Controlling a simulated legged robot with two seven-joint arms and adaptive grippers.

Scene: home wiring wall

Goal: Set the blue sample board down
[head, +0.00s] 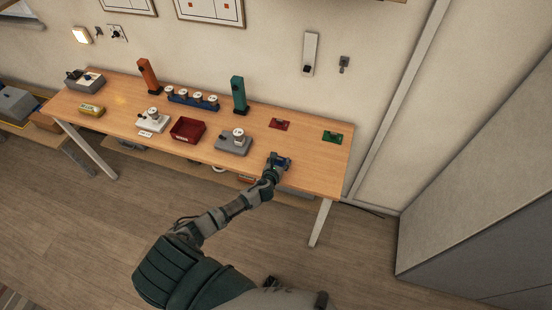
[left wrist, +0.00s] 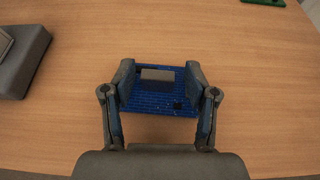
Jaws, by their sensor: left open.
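The blue sample board (left wrist: 158,101) shows in the left wrist view, flat over the wooden table top, with a grey block and a small dark part on it. My left gripper (left wrist: 159,78) has one finger at each side edge of the board. Its jaws are open; whether the fingertips still touch the edges is hard to tell. In the head view the left gripper (head: 279,162) is over the front right part of the table (head: 310,168), and it mostly hides the board. My right gripper is not in view.
A grey device (head: 233,144) stands left of the gripper. A red board (head: 279,124) and a green board (head: 332,136) lie behind it. A red tray (head: 188,130), a teal post (head: 239,94) and an orange post (head: 148,76) stand farther left.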

